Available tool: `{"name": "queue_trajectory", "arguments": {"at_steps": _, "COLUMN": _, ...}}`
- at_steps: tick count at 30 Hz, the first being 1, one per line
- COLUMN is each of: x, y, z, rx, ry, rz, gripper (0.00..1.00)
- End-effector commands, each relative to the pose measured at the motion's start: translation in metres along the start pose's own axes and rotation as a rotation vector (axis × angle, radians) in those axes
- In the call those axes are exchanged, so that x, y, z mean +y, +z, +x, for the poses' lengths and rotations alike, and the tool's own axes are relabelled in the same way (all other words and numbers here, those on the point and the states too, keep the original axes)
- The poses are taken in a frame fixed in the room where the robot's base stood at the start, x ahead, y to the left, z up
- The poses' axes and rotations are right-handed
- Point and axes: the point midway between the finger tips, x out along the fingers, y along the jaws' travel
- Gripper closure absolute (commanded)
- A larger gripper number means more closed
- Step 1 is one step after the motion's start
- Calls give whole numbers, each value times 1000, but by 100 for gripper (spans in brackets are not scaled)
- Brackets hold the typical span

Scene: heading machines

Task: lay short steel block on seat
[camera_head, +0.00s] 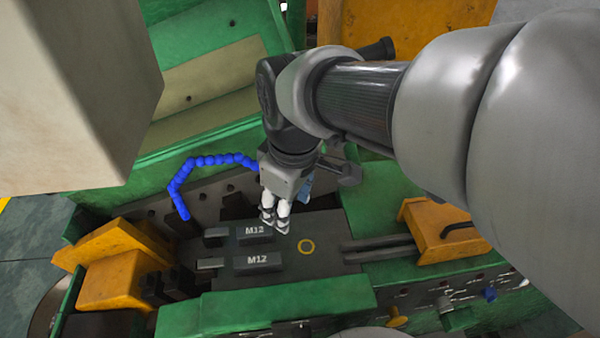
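My gripper (275,220), with white fingers and dark tips, points down over a dark steel plate (325,228). The tips appear close together; whether anything is between them cannot be made out. Two dark blocks marked M12 lie on the plate left of the gripper: the rear M12 block (254,232) close to the fingertips, and the front M12 block (257,262). A small lighter grey steel piece (215,233) is at the rear block's left end, and another grey steel piece (210,263) at the front one's. Which is the short block or the seat is unclear.
A blue segmented hose (205,161) arches behind on the left. Orange machine parts (115,272) stand left, and an orange block (438,230) right. A green housing (265,306) borders the front.

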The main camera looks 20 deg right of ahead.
Motion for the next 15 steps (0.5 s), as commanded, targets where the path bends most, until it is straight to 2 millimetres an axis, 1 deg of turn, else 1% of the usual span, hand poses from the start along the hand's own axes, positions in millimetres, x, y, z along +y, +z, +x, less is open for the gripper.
{"name": "queue_trajectory", "arguments": {"at_steps": 1, "x": -5, "y": 17, "z": -11, "rx": 27, "ry": 22, "rz": 91, "gripper": 52}}
{"name": "queue_trajectory", "arguments": {"at_steps": 3, "x": -13, "y": 38, "z": -20, "rx": 60, "ry": 44, "rz": 226, "gripper": 52}}
{"name": "queue_trajectory", "arguments": {"at_steps": 6, "x": -24, "y": 65, "z": -27, "rx": 107, "ry": 69, "rz": 403, "gripper": 52}}
{"name": "queue_trajectory", "arguments": {"at_steps": 10, "x": -36, "y": 90, "z": -29, "rx": 158, "ry": 89, "rz": 580, "gripper": 52}}
{"name": "queue_trajectory", "arguments": {"at_steps": 12, "x": -41, "y": 98, "z": -29, "rx": 177, "ry": 94, "rz": 643, "gripper": 52}}
{"name": "queue_trajectory", "arguments": {"at_steps": 15, "x": -44, "y": 105, "z": -28, "rx": 192, "ry": 97, "rz": 697, "gripper": 52}}
